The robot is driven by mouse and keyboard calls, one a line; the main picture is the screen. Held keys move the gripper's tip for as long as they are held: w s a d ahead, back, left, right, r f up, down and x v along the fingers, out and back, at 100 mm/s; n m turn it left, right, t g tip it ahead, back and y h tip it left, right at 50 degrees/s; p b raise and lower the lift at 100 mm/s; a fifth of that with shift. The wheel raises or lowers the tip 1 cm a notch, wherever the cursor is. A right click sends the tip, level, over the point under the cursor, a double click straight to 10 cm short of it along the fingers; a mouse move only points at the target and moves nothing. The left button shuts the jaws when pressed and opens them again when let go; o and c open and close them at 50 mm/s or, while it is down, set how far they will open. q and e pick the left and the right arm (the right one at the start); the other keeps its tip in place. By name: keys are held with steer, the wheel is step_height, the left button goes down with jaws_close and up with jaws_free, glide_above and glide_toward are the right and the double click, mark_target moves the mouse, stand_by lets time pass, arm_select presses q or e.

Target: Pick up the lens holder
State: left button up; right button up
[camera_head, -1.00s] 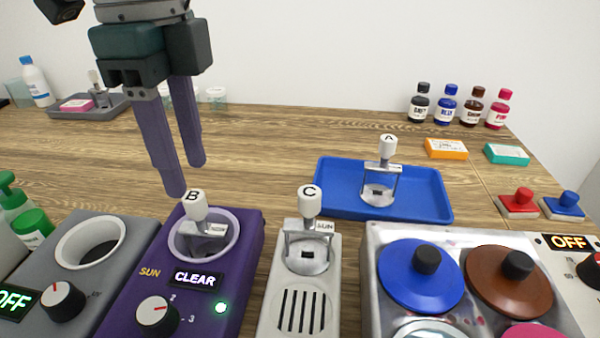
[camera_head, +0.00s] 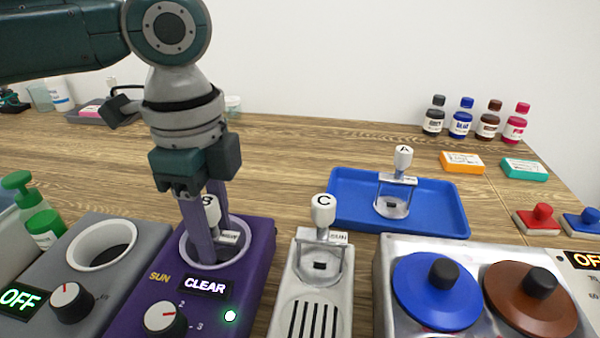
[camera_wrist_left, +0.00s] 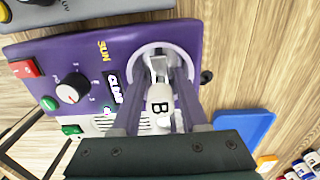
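Three lens holders with white lettered knobs show in the head view. Holder B (camera_head: 212,206) stands in the round white-rimmed well of the purple SUN device (camera_head: 257,262); its knob shows in the left wrist view (camera_wrist_left: 160,97). Holder C (camera_head: 322,212) stands on a light grey slotted stand. Holder A (camera_head: 402,160) stands in the blue tray (camera_head: 452,218). My left gripper (camera_head: 208,245) is lowered at holder B, its fingers on either side of it and its tips inside the well's rim. It looks open; finger contact with the holder is unclear. My right gripper is not in view.
A grey device (camera_head: 40,268) with an empty round well is left of the purple one. A metal plate (camera_head: 388,275) with coloured black-knobbed discs is at right. Ink bottles (camera_head: 460,124) stand behind. The middle of the wooden table (camera_head: 290,150) is clear.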

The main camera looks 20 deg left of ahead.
arm_select(q)
jaws_close()
stand_by(0.4)
